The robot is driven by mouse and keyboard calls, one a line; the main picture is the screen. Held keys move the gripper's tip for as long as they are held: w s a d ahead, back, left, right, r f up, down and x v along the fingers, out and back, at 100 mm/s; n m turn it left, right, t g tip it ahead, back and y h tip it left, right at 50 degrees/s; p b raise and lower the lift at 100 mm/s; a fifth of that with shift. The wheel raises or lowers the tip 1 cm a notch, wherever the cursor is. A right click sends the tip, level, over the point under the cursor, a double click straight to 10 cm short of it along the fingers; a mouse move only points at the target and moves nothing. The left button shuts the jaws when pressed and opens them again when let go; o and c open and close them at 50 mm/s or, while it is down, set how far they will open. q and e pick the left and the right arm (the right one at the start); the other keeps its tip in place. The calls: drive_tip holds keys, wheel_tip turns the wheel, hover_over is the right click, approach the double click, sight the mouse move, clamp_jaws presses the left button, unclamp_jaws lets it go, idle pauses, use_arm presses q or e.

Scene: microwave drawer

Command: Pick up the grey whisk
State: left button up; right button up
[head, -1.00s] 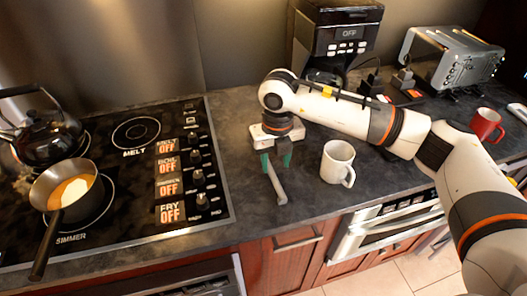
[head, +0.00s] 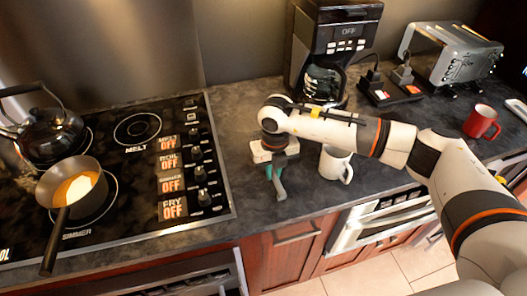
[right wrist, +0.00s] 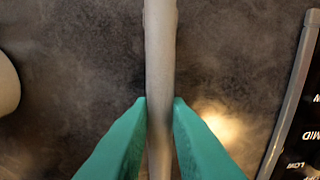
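The grey whisk (head: 280,190) is at the counter in front of the coffee maker, with its handle end pointing toward the front edge; most of it is hidden under my right arm. My right gripper (head: 274,173) is over it, pointing down. In the right wrist view, the teal fingers (right wrist: 160,102) flank the grey handle (right wrist: 161,50) with their tips against both sides, so the gripper looks shut on it. I cannot tell whether the whisk is clear of the counter. My left gripper is not in view.
A white mug (head: 335,165) stands just right of the gripper, partly behind my arm. The stove (head: 115,190) with a saucepan (head: 72,188) and kettle (head: 48,132) is at left. The coffee maker (head: 330,50) and toaster (head: 450,52) stand behind, a red mug (head: 481,121) at right.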

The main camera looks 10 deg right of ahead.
clamp_jaws()
drive_tip(key=shift+r, duration=0.1)
drive_tip(key=shift+r, duration=0.3)
wheel_tip(320, 180, up, 8)
drive_tip(key=b, duration=0.2)
drive_tip(key=shift+r+b, duration=0.25)
drive_tip(key=shift+b, duration=0.15)
drive_tip(key=shift+r, duration=0.4)
